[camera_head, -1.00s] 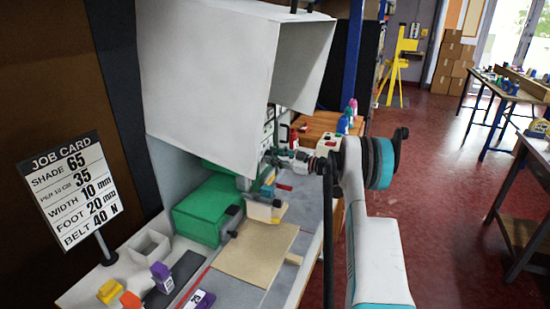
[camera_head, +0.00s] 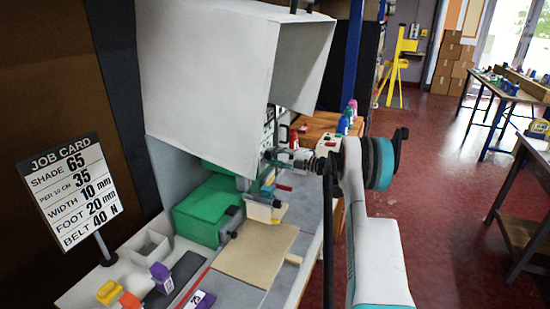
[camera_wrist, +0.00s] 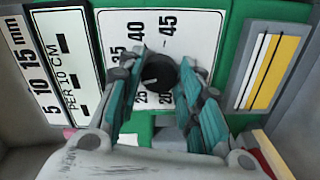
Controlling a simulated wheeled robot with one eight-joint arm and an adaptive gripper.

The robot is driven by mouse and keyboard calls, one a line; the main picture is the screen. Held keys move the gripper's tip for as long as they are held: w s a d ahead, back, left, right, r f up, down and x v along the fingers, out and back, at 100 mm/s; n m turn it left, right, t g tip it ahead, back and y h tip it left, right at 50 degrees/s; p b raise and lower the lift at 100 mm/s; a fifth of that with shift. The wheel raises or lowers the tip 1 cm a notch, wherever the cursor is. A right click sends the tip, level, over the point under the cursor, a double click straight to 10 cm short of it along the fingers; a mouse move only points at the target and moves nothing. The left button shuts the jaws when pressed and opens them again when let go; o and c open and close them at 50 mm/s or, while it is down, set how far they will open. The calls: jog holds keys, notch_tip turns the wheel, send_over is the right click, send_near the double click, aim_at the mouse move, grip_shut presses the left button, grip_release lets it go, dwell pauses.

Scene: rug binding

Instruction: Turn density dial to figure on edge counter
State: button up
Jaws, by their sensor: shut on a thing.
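In the wrist view the density dial is a round black knob (camera_wrist: 158,72) on a white scale plate (camera_wrist: 190,25) with figures from 20 to 45. My gripper (camera_wrist: 157,85) has its teal fingers closed on either side of the knob. A pale mark shows low on the knob, but I cannot tell which figure it points at. In the head view my gripper (camera_head: 272,156) reaches the machine front beside the grey hood (camera_head: 215,85); the dial is hidden there. A small purple-and-white piece with figures (camera_head: 200,299) lies on the bench, its digits unclear; I cannot tell whether it is the edge counter.
A job card (camera_head: 72,190) reads shade 65, per 10 cm 35, width 10 mm. A "PER 10 CM" strip (camera_wrist: 75,80) and a mm scale (camera_wrist: 25,75) stand left of the dial. A green housing (camera_head: 205,212) and a tan board (camera_head: 255,255) are below the hood.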

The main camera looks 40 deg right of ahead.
jog(key=n, duration=0.4)
jog(key=shift+r, duration=0.1)
jog(key=shift+n, duration=2.1)
jog(key=o, duration=1.1)
jog(key=shift+c, duration=0.2)
jog(key=v, duration=1.2)
